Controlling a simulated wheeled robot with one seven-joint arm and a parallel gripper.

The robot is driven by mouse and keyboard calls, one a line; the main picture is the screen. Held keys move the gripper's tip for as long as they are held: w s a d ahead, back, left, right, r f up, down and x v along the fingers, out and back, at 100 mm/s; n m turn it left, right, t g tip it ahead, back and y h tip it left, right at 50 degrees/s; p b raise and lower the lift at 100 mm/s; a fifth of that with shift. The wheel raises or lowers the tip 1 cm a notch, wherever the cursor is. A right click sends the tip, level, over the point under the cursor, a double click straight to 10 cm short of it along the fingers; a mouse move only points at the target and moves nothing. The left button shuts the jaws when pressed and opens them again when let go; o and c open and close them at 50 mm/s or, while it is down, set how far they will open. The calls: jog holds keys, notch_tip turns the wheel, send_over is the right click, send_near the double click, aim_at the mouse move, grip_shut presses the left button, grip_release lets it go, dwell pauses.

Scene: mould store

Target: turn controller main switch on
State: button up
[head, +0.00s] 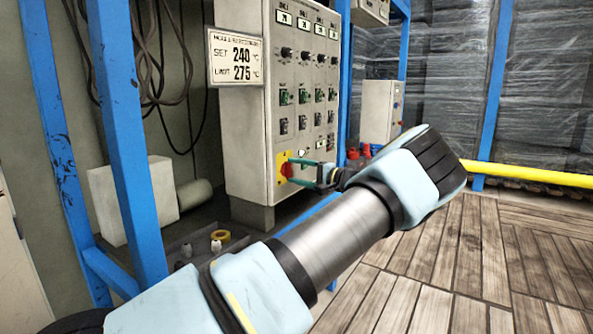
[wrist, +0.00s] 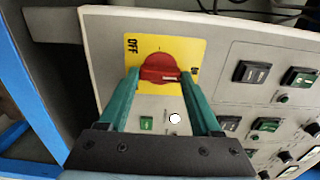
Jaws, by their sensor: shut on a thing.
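The controller (head: 262,130) is a pale grey cabinet with a yellow switch plate (head: 281,162) low on its front. The red main switch knob (wrist: 158,66) sits on that plate in the wrist view, where "OFF" reads at upper left and the partly hidden "ON" at right, by the right finger. The knob's bar lies roughly across the picture, one end towards "ON". My gripper (wrist: 160,76) has its teal fingers on both sides of the knob and is shut on it. In the head view my gripper (head: 291,170) reaches the plate from the right.
Blue posts (head: 124,140) stand left of the cabinet. A sign (head: 236,58) reading SET 240, LIMIT 275 hangs on its side. A yellow rail (head: 520,173) runs at right; the plank floor (head: 450,265) is clear there.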

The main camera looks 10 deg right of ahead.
dwell(0.3)
jog(key=o, duration=1.4)
jog(key=shift+s+d, duration=0.1)
jog(key=v, duration=1)
jog(key=shift+s+d, duration=0.2)
